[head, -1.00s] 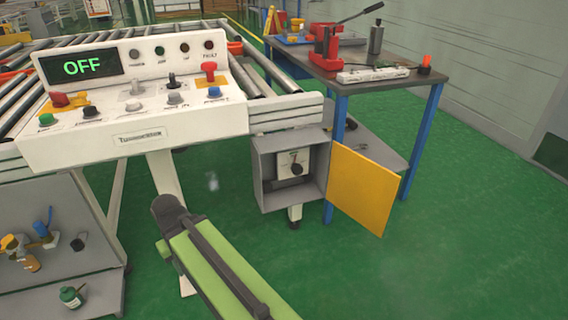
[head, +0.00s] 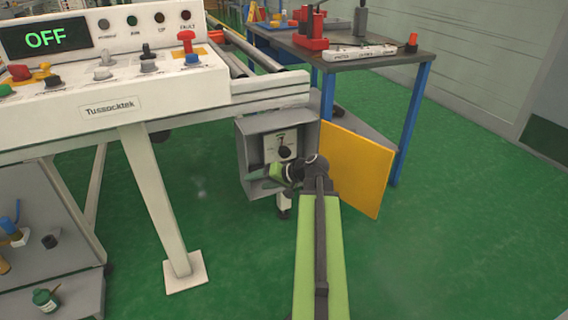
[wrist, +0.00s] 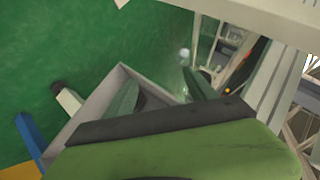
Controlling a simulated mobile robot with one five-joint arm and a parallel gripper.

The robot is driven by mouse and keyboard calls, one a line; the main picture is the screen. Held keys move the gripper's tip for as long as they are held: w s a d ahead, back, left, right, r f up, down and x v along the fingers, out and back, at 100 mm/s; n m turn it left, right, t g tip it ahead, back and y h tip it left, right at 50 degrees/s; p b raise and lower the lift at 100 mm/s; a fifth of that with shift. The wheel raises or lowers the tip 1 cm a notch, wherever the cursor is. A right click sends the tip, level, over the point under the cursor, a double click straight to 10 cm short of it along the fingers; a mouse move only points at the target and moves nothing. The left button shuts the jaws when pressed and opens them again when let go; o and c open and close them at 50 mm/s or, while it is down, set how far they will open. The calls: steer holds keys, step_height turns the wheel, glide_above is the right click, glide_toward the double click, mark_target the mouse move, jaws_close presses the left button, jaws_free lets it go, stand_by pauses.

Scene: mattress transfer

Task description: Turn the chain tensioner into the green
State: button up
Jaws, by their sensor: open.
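The chain tensioner is a dark knob (head: 285,151) on a white plate (head: 271,146), inside an open grey box (head: 243,155) under the conveyor end in the head view. A short scale above the knob is too small to read, and I see no green zone on it. My gripper (head: 258,176) is just in front of the box's lower part, pointing left, below the knob and apart from it as far as I can tell. In the wrist view my gripper (wrist: 160,88) is open and empty, with the box wall (wrist: 92,108) beside one finger. The knob is not visible there.
The box's yellow door (head: 358,170) stands open to the right, close to my arm. A white control panel (head: 150,95) reading OFF is at upper left. A workbench (head: 400,62) with blue legs stands behind. Green floor is clear at right.

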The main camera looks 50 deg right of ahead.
mark_target(288, 152)
steer(key=s+d+r+m+t+h+b, duration=0.1)
steer(key=s+d+r+m+t+h, duration=0.1)
steer(key=s+d, duration=0.5)
steer(key=s+d+r+m+t+h+b, duration=0.1)
steer(key=s+d+r+m+t+h, duration=0.2)
steer(key=d, duration=0.8)
steer(key=shift+n, duration=0.5)
steer(key=b+x, duration=0.1)
steer(key=x, duration=0.4)
steer(key=f+b+x, duration=0.1)
steer(key=x, duration=0.5)
steer(key=b+x, duration=0.2)
steer(key=x, duration=0.4)
steer(key=shift+s+a+f, duration=0.15)
steer(key=shift+a+f, duration=0.1)
steer(key=shift+a, duration=0.15)
steer(key=c, duration=1.3)
steer(key=shift+r+n+g+p, duration=0.2)
steer(key=shift+n+g+p, duration=0.1)
steer(key=shift+g+p, duration=0.15)
steer(key=shift+c, duration=0.4)
steer(key=shift+n, duration=0.3)
steer(key=shift+f, duration=0.25)
steer(key=o, duration=1.4)
